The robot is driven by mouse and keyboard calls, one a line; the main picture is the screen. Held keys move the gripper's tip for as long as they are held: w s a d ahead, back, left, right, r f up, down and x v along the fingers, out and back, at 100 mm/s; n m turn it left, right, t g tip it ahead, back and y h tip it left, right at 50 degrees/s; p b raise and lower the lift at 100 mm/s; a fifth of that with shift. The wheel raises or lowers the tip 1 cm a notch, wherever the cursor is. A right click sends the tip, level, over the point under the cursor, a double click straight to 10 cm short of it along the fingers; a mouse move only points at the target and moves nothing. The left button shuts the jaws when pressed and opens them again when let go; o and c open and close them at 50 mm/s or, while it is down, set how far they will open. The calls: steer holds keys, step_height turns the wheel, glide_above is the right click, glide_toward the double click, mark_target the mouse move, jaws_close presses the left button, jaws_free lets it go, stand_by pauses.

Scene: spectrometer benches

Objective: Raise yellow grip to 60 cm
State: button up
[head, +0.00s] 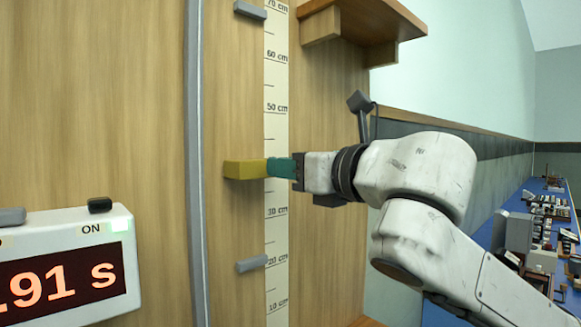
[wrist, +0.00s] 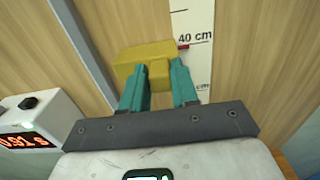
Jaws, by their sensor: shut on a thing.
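In the wrist view the yellow grip (wrist: 140,58) has a small red pointer (wrist: 183,46) just below the 40 cm label. My gripper (head: 279,168) reaches in from the right with teal fingers. In the wrist view my gripper (wrist: 160,82) is shut on the grip's narrow front tab, one finger at each side.
Grey pegs stick out above (head: 250,10) and below (head: 251,263) the grip. A wooden shelf (head: 375,22) overhangs at the upper right. A lit red timer (head: 65,275) stands at the lower left. A blue bench (head: 480,262) with equipment is far right.

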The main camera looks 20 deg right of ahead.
jaws_close()
step_height(320, 180, up, 20)
steer(key=p, duration=1.2)
steer(key=o, duration=0.6)
jaws_free()
steer(key=shift+c, duration=0.2)
